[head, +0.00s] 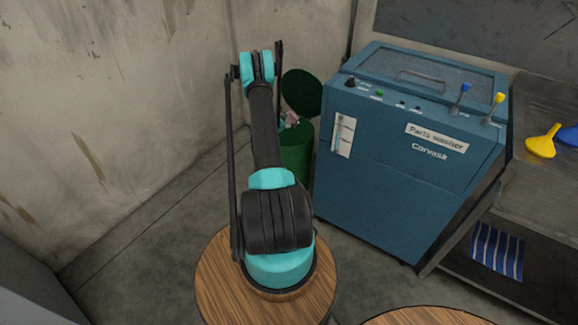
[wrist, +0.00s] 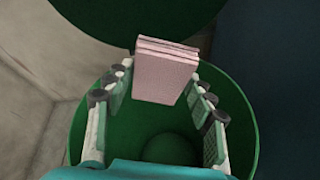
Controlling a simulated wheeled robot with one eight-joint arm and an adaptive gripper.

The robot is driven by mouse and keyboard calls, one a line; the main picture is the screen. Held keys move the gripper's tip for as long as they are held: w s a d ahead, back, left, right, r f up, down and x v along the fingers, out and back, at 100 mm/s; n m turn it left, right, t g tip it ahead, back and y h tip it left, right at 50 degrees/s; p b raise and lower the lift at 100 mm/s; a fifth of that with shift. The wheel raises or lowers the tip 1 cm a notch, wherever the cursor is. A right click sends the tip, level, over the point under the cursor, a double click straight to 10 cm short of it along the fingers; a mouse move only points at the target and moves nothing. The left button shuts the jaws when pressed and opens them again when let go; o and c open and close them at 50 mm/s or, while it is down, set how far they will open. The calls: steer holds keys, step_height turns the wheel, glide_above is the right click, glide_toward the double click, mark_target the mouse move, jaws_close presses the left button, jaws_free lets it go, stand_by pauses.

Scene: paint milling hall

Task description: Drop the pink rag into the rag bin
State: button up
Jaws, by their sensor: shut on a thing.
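The pink rag (wrist: 166,72) is a folded, layered block held between the two fingers of my gripper (wrist: 160,82) in the wrist view. The rag bin (wrist: 247,125) is round and green, and its open mouth lies below the rag and fingers. In the head view, the green bin (head: 297,153) stands on the floor by the wall, with its dark green lid (head: 303,93) raised. A bit of the pink rag (head: 291,119) shows above the bin. My arm hides most of my gripper and part of the bin there.
A blue parts washer (head: 380,180) stands close to the right of the bin. The concrete wall (head: 130,90) is behind and to the left. A metal bench (head: 550,185) at right carries a yellow funnel (head: 543,141), with a striped cloth (head: 497,250) on its lower shelf.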

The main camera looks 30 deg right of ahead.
steer(key=shift+f, duration=0.1)
steer(key=o, duration=1.3)
steer(key=shift+c, duration=0.2)
steer(key=v, duration=0.7)
steer(key=shift+s+a, duration=0.15)
steer(key=shift+a, duration=0.05)
